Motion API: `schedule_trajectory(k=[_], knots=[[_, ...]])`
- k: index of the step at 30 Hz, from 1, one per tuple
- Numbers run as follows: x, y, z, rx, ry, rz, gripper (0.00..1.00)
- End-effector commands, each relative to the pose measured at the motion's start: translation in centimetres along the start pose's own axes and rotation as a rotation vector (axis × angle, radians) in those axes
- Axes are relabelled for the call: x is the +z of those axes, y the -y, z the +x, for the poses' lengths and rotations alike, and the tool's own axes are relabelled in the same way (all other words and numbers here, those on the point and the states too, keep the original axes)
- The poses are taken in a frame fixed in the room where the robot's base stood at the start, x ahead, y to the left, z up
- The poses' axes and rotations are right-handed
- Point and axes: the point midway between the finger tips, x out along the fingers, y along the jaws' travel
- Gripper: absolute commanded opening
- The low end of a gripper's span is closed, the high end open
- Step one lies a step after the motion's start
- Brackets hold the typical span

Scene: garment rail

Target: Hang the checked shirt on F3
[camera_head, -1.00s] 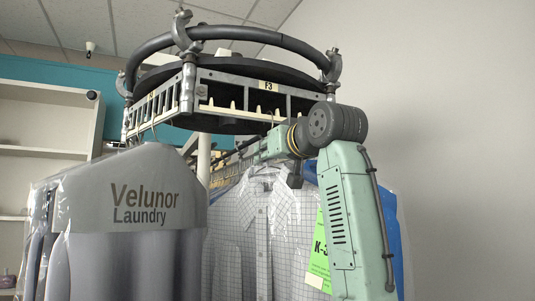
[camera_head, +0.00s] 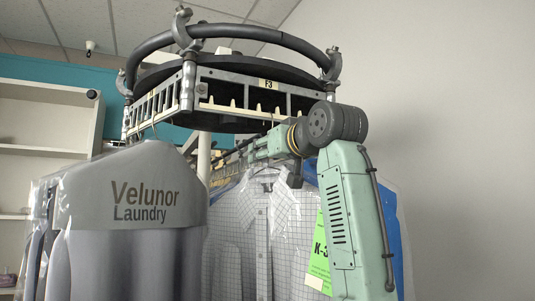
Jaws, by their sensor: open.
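The checked shirt (camera_head: 262,222), white with a fine grid and in clear plastic, hangs upright below the F3 label (camera_head: 268,84) on the round rail (camera_head: 240,105). A thin hook rises from its collar area toward the slots under F3; whether it is seated in a slot is too small to tell. A green tag (camera_head: 320,250) is on its right side. My gripper (camera_head: 236,154) is open, left of my wrist and behind the shirt's top, beneath the rail. Its fingertips are small and partly hidden, and it looks apart from the hook.
A grey bagged garment (camera_head: 140,215) marked "Velunor Laundry" hangs close on the left. A blue garment (camera_head: 392,235) is behind my arm on the right. White shelves (camera_head: 45,130) stand at the far left. The space right of my arm is clear.

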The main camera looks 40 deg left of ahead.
Motion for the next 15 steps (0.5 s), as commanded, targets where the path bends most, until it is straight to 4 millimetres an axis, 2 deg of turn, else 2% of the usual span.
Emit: schedule_trajectory(k=[5, 15], knots=[[0.0, 0.0, -1.0, 0.0, -0.001, -0.001, 0.4], [-0.1, 0.0, -7.9, 0.002, -0.004, -0.002, 0.4]])
